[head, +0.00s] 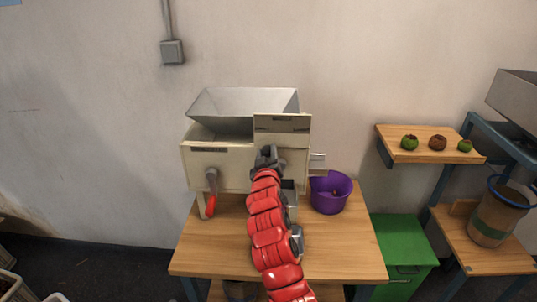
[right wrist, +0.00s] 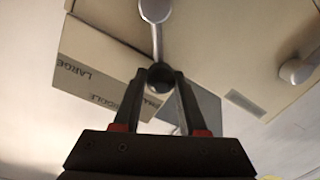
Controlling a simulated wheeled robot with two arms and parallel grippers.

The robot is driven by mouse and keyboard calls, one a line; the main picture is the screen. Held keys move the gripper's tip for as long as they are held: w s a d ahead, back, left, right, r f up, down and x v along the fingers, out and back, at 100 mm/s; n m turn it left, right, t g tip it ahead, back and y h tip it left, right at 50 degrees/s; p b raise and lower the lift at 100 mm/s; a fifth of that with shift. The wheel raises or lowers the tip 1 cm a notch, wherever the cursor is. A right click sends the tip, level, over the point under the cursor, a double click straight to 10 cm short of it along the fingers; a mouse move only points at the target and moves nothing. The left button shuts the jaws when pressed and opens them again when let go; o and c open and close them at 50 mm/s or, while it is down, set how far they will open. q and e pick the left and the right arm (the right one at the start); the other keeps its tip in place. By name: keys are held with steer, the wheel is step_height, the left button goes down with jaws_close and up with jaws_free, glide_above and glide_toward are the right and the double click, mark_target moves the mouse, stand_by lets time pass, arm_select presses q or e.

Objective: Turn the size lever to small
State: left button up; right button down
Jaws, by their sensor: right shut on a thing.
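The cream sorting machine (head: 218,172) stands on the wooden table with a grey hopper on top. My right gripper (head: 267,158) is at its front, just below the size label plate (head: 282,124), and hides the size lever in the head view. In the right wrist view, my right gripper (right wrist: 160,78) is shut on the dark knob of the size lever (right wrist: 156,35), whose metal arm runs up to a round pivot. The label plate (right wrist: 95,80) reads LARGE and MIDDLE; the SMALL end is partly covered by a finger and the knob. My left gripper is out of view.
A crank with a red handle (head: 210,205) hangs at the machine's left front. A purple bucket (head: 331,193) stands right of the machine on the table (head: 335,255). A green bin (head: 400,245) and a shelf (head: 415,155) with several fruits are further right.

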steer(key=shift+f, duration=0.2)
steer(key=shift+c, duration=2.2)
jaws_free()
steer(key=shift+r, duration=0.1)
steer(key=s+b, duration=0.3)
steer(key=s, duration=1.4)
steer(key=shift+s+d+r+b, duration=0.2)
steer(key=shift+d+r+b, duration=0.15)
steer(key=shift+d, duration=0.1)
